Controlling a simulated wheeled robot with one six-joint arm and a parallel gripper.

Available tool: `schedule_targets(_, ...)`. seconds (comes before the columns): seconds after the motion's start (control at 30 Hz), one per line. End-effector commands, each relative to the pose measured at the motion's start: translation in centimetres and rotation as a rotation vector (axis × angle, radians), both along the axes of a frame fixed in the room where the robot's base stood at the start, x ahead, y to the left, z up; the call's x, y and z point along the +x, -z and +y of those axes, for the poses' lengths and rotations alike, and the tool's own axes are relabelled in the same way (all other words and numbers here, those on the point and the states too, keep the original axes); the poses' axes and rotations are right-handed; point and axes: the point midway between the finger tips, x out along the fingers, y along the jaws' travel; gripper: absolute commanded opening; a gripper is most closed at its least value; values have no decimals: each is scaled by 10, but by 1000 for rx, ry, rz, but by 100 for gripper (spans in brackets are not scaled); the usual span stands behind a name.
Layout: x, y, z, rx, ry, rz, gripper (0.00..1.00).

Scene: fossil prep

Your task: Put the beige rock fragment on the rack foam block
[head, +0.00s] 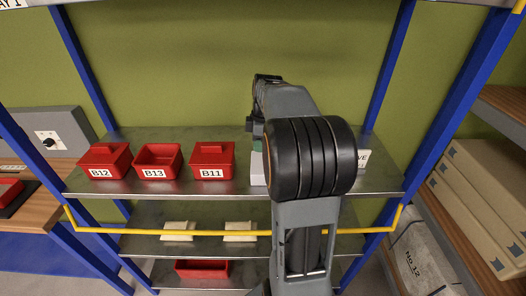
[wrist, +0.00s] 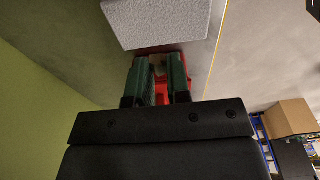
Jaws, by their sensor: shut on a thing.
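My gripper (wrist: 161,72) has green fingers with a narrow gap between them. A small beige-brown piece, seemingly the beige rock fragment (wrist: 158,64), shows between the fingertips, mostly hidden. In the head view my gripper (head: 256,145) is over the upper shelf, largely hidden by my own arm. The pale grey foam block (wrist: 165,20) lies just beyond the fingertips in the wrist view. In the head view only its left part (head: 258,169) shows, right of bin B11, beneath the gripper. I cannot tell whether the fragment touches it.
Red bins B12 (head: 104,161), B13 (head: 158,161) and B11 (head: 212,160) stand on the upper metal shelf (head: 130,187) at left. A white sign (head: 364,159) is at right, partly hidden. A yellow bar (head: 150,232) runs along the front below. Blue posts (head: 391,62) flank the rack.

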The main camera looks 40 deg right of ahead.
Motion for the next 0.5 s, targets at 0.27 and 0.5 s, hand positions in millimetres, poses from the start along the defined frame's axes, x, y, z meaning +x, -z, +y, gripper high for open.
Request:
schedule_targets(0.27, 1, 15, -12, 2, 2, 3, 0)
schedule_targets(0.5, 1, 44, -15, 1, 0, 2, 0)
